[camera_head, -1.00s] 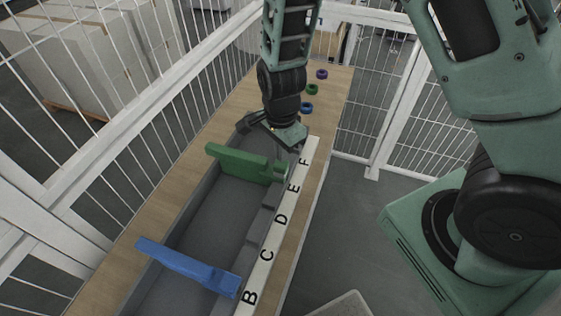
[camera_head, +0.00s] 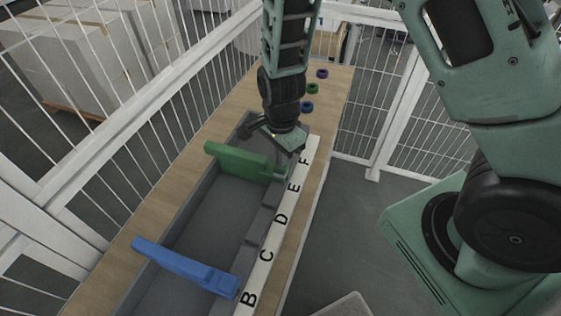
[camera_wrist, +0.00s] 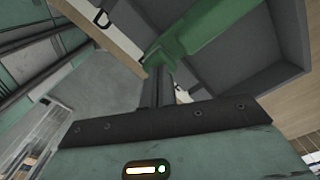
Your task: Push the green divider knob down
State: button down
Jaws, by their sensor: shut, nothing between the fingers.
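The green divider (camera_head: 236,160) spans the grey trough, its right end with the knob (camera_head: 280,174) beside the lettered strip near E. My gripper (camera_head: 283,160) is shut and empty, pointing down close above that end; its fingertips are hard to make out in the head view. In the wrist view, the shut fingers (camera_wrist: 157,82) reach toward the green knob (camera_wrist: 164,50), with their tips at or just in front of it. I cannot tell whether they touch. The green divider (camera_wrist: 218,22) runs off to the upper right there.
A blue divider (camera_head: 185,266) crosses the trough nearer to me. The white strip (camera_head: 266,256) carries letters B to F along the right edge. Several small coloured rings (camera_head: 312,88) lie at the bench's far end. White mesh fencing (camera_head: 130,125) stands along the left side.

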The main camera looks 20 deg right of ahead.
jog(key=shift+f, duration=0.45)
jog(key=shift+r, duration=0.15)
notch_tip(320, 180, up, 9)
jog(key=p, duration=0.8)
